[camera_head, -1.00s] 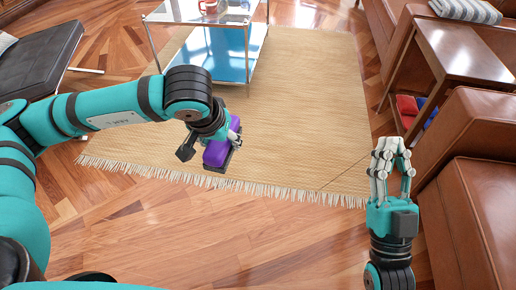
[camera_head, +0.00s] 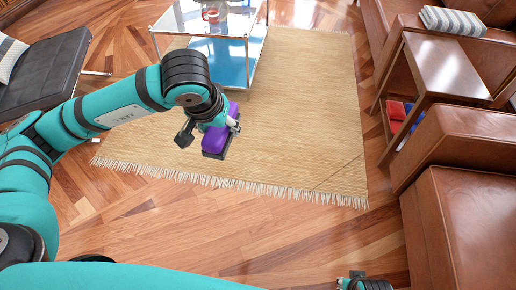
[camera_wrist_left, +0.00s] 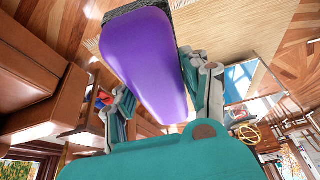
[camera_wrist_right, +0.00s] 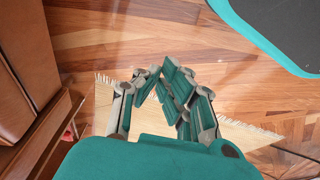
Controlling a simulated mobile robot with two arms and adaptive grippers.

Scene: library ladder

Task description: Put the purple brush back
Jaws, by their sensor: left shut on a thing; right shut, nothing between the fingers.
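The purple brush (camera_head: 214,137) has a purple body and a dark bristle side. My left gripper (camera_head: 222,125) is shut on it and holds it up over the near part of the rug. In the left wrist view the brush (camera_wrist_left: 145,60) lies between the two fingers (camera_wrist_left: 160,95), its dark bristle end at the top. My right gripper (camera_wrist_right: 165,85) is shut and empty over the wood floor. In the head view only a small part of it (camera_head: 362,284) shows at the bottom edge.
A glass and metal table (camera_head: 205,20) with a red mug (camera_head: 213,12) and a blue lower shelf stands at the back. A side table (camera_head: 440,65) with red and blue things below stands right, beside brown leather seats (camera_head: 465,150).

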